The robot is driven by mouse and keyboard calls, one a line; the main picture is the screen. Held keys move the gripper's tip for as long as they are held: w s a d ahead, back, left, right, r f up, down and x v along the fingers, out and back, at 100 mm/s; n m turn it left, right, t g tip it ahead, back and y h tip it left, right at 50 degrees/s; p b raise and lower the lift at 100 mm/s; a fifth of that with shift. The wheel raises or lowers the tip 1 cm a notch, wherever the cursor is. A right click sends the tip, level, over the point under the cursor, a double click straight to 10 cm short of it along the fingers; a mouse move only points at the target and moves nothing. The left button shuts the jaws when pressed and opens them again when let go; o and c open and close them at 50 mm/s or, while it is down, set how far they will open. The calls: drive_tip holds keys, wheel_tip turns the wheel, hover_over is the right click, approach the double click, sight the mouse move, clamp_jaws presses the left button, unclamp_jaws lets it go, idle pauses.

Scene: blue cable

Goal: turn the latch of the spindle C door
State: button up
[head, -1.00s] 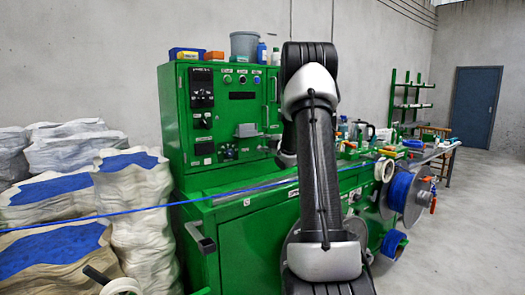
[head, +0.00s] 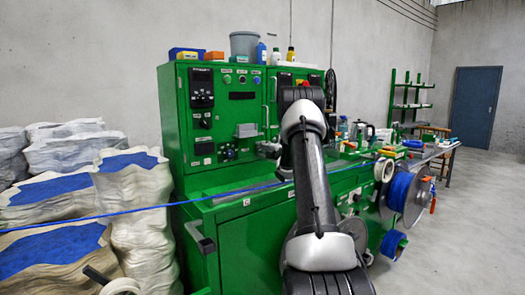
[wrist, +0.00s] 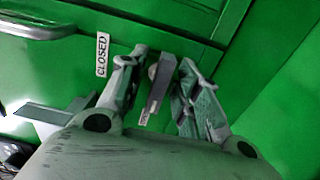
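The latch (wrist: 160,80) is a small grey bar on a green door panel (wrist: 65,75) in the wrist view. A white CLOSED label (wrist: 102,54) is left of it, and a smaller label (wrist: 144,116), too small to read surely, is below it. My gripper (wrist: 162,68) is open, with one finger on each side of the latch. Whether either finger touches it I cannot tell. In the head view my arm stands in front of the green machine (head: 235,175), and I cannot make out the latch or my fingertips there.
A blue cable (head: 130,211) runs across the machine's front. Sacks (head: 135,205) stand at the left. Cable reels (head: 402,190) hang at the right. A bench with several items is behind my arm. A grey door handle (wrist: 40,30) is at the wrist view's upper left. Floor is open at the right.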

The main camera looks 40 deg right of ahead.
drive_tip(key=shift+c, duration=0.2)
clamp_jaws()
drive_tip(key=shift+m, duration=0.4)
drive_tip(key=m, duration=0.3)
drive_tip(key=shift+m, duration=0.4)
drive_tip(key=m, duration=1.3)
drive_tip(key=shift+m, duration=0.3)
